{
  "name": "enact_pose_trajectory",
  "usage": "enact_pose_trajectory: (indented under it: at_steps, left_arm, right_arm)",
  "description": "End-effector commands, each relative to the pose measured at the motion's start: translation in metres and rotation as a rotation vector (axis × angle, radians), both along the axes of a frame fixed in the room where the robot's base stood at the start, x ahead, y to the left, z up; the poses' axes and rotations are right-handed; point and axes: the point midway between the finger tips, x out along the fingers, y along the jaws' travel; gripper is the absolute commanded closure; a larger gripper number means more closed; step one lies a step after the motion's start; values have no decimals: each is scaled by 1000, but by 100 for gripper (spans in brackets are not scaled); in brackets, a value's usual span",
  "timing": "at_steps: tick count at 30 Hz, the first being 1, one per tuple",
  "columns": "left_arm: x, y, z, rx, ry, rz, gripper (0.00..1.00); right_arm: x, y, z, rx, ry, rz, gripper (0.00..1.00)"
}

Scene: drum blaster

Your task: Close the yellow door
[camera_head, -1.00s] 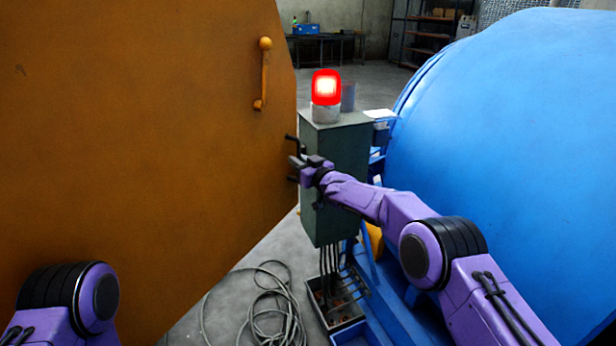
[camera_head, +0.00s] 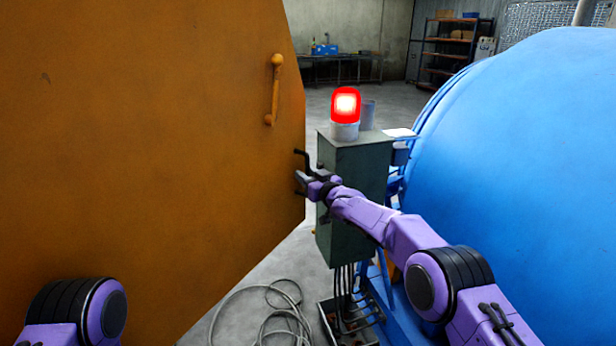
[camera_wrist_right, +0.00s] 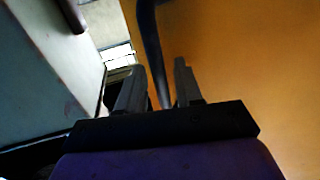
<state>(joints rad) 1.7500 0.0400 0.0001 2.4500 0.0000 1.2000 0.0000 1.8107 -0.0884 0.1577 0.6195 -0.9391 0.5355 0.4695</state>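The yellow door (camera_head: 150,150), a large orange-yellow panel, stands open and fills the left of the head view. A yellow handle (camera_head: 274,90) is mounted near its upper right. My right gripper (camera_head: 302,182) is at the door's right edge, by a dark bent handle (camera_head: 301,157). In the right wrist view the gripper (camera_wrist_right: 157,85) has its two fingers apart, with the dark bar (camera_wrist_right: 150,45) running between them. I cannot see a firm grip on it. My left arm shows only at the bottom left; its gripper is out of view.
A grey-green cabinet (camera_head: 352,190) with a lit red lamp (camera_head: 346,104) stands just behind my right forearm. The big blue drum (camera_head: 530,160) fills the right. Loose cables (camera_head: 265,310) lie on the floor below. A table (camera_head: 340,57) and shelves (camera_head: 450,50) stand far back.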

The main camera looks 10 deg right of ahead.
Motion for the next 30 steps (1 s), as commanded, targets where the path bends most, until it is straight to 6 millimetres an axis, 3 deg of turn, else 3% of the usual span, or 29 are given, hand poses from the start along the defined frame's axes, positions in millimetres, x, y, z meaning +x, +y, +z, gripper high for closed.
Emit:
enact_pose_trajectory:
  at_steps: [8,22,30]
  left_arm:
    - [0,0,-4,0,0,0,100]
    - [0,0,-19,0,0,0,100]
    - [0,0,-21,0,0,0,100]
  right_arm:
    - [-10,-6,-1,0,2,3,65]
    - [-79,-39,-1,0,0,-2,65]
    - [-95,-47,0,0,-1,-1,65]
